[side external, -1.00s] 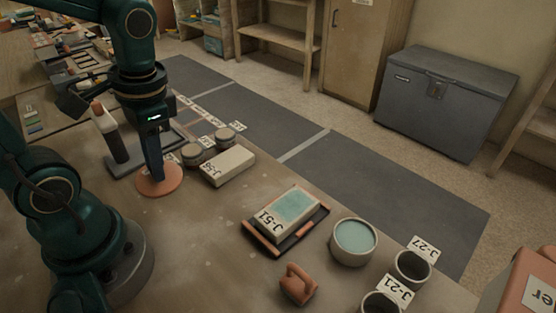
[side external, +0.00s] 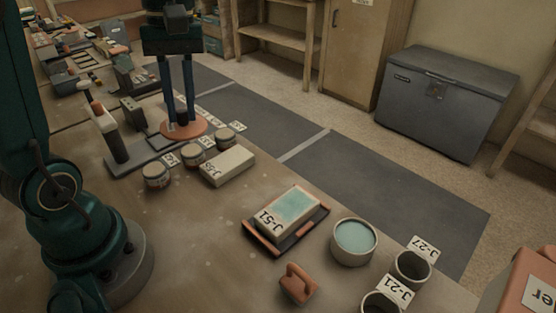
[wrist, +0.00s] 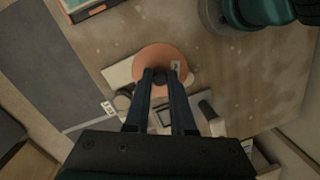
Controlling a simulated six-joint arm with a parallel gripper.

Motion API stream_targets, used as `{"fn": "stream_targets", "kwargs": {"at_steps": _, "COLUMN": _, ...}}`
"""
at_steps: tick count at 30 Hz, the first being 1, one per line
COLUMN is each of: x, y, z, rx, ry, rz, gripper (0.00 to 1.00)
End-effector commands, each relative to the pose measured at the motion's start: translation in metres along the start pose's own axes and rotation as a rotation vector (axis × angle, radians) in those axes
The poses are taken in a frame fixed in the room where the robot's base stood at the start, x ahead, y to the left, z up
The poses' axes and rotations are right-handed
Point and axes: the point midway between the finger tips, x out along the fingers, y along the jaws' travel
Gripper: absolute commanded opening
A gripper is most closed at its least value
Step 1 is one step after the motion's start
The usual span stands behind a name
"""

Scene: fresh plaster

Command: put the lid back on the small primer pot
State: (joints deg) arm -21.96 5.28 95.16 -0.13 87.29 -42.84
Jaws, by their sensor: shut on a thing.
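An orange round lid (side external: 201,129) with a dark knob is in my gripper (side external: 183,120), which is shut on it. In the wrist view the lid (wrist: 153,54) lies flat below the fingertips (wrist: 160,76), the knob between them and a small pale label at its edge. A round pot (side external: 355,260) with pale teal contents stands open on the bench, far to the right of the lid. Several small jars (side external: 157,182) stand in a row, close to the lid in the picture. No readable name shows which pot holds primer.
A pale block (side external: 228,168) stands beside the jars. An orange-edged tray (side external: 262,246) bears a teal-topped box (side external: 292,203). An orange-handled tool (side external: 297,287) and a dark cup (side external: 412,268) stand near the pot. The bench front is mostly clear.

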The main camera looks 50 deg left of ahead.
Motion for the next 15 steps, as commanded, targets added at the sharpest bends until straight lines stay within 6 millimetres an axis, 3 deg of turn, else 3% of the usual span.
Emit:
{"fn": "stream_targets", "kwargs": {"at_steps": 8, "x": -0.023, "y": 0.062, "z": 0.006, "rx": -0.422, "ry": -0.035, "rz": 0.057, "gripper": 0.0}}
{"fn": "stream_targets", "kwargs": {"at_steps": 15, "x": -0.03, "y": 0.12, "z": 0.03, "rx": -0.735, "ry": -0.056, "rz": 0.097, "gripper": 0.0}}
